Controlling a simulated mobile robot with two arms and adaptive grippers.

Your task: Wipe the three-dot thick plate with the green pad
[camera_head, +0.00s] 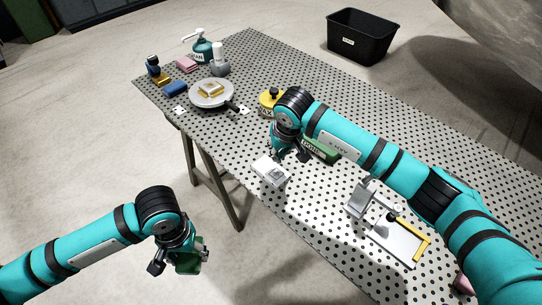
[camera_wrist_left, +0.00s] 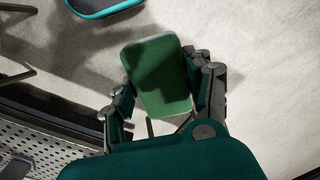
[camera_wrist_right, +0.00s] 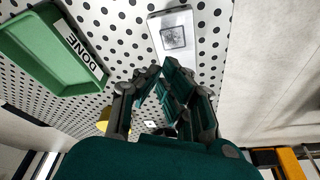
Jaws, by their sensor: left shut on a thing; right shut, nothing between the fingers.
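My left gripper (camera_head: 180,261) is shut on the green pad (camera_wrist_left: 160,75), off the table's near-left side above the floor. The pad also shows in the head view (camera_head: 187,262), partly covered by the fingers. A pale metal plate (camera_head: 270,170) lies on the perforated table near its front edge. In the right wrist view the plate (camera_wrist_right: 184,18) bears a dark smudged square; I cannot make out any dots. My right gripper (camera_head: 289,156) is shut and empty, just beside and above that plate. Its fingertips (camera_wrist_right: 160,68) point towards the plate's end.
A green tray labelled DONE (camera_wrist_right: 45,50) stands beside the plate. A fixture with a yellow handle (camera_head: 427,245) is to the right. A round pan (camera_head: 200,101) with small blocks, a pump bottle (camera_head: 202,50) and a blue block (camera_head: 175,88) are at the far left. A black bin (camera_head: 358,40) stands beyond the table.

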